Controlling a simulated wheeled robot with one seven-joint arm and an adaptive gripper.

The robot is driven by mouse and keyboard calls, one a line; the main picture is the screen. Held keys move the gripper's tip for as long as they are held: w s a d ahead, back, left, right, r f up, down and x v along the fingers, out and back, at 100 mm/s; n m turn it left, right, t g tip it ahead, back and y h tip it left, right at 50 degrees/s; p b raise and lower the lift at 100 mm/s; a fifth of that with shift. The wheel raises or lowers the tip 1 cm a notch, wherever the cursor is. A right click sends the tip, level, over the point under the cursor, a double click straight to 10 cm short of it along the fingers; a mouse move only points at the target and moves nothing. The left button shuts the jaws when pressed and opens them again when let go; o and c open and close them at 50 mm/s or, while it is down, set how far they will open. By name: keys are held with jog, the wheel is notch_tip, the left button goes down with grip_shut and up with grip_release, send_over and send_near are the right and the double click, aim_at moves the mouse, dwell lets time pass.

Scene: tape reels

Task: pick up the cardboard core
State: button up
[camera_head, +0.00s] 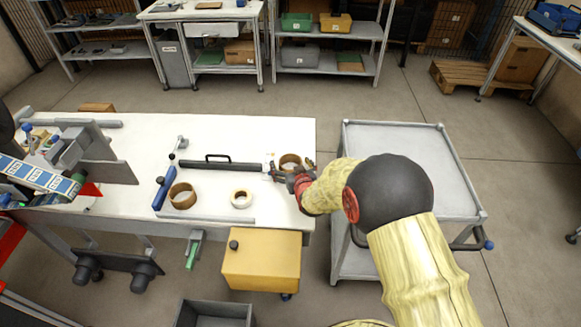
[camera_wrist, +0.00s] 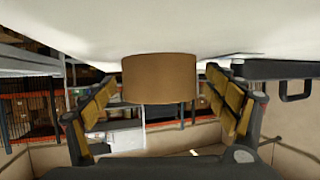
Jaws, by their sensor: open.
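A brown cardboard core (camera_head: 289,157) stands on the white table near its right edge, partly hidden by my gripper (camera_head: 292,174). In the wrist view, which is upside down, the core (camera_wrist: 160,78) is a plain brown cylinder against the white tabletop. The padded fingers of my gripper (camera_wrist: 161,90) are apart, one on each side of the core, with gaps visible at both sides. Nothing is held. A second brown ring (camera_head: 173,196) stands further left on the table, beside a blue-ended tool.
A white tape roll (camera_head: 234,200) lies between the two brown rings. A dark bar with a handle (camera_head: 220,165) lies left of my gripper. A grey cart (camera_head: 400,142) stands right of the table (camera_head: 255,135). The table's back right is clear.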

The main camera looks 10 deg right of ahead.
jog(key=shift+c, duration=1.2)
jog(key=c, duration=1)
